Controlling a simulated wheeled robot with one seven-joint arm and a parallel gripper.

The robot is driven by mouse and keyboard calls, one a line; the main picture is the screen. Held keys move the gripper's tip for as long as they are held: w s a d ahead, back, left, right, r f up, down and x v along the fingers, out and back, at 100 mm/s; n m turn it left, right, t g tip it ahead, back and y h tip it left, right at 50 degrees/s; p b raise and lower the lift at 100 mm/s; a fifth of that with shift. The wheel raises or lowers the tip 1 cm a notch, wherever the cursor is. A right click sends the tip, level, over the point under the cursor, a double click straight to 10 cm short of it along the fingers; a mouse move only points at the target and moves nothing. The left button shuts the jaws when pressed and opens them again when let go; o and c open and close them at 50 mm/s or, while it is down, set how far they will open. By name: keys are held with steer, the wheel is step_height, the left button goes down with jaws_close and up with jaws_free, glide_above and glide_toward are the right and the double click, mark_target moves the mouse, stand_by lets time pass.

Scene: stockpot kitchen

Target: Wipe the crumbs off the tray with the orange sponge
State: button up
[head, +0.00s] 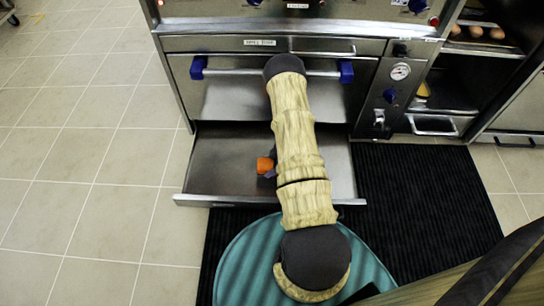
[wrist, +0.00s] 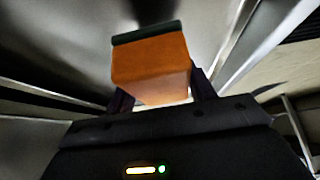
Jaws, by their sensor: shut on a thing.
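The orange sponge (head: 265,165) shows just left of my arm in the head view, over the pulled-out metal tray (head: 218,165) below the oven. In the wrist view the sponge (wrist: 150,70) is an orange block with a dark green layer on its far side. My gripper (wrist: 156,92) is shut on it, with a dark finger on each side. In the head view my arm hides most of the gripper and the middle of the tray. I cannot tell whether the sponge touches the tray. I cannot make out any crumbs on the visible parts.
The oven door (head: 225,100) is closed above the tray, with a bar handle on blue mounts (head: 346,72). A control panel with a gauge (head: 400,72) is to its right. A black ribbed mat (head: 430,200) lies on the floor. The tiled floor at left is clear.

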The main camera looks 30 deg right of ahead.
step_height(320, 180, up, 3)
steer(key=p, duration=0.2)
steer(key=shift+w+r+p, duration=0.15)
steer(key=shift+p, duration=0.2)
steer(key=shift+d+r, duration=0.15)
steer(key=w+a+r+m+t+h+p, duration=0.1)
steer(key=w+a+r+m+p, duration=0.2)
steer(key=w+r, duration=0.3)
steer(key=w+a+r+m+t+h+p, duration=0.1)
steer(key=w+a+r+m+p, duration=0.25)
steer(key=r, duration=0.35)
steer(key=a+r+m+t+h+p, duration=0.1)
steer(key=a+r+m+h+p, duration=0.2)
steer(key=a+r, duration=0.5)
step_height(320, 180, up, 4)
steer(key=shift+w+a+r+m+h+p, duration=0.15)
steer(key=shift+w+m+h+p, duration=0.3)
steer(key=shift+m+p, duration=0.55)
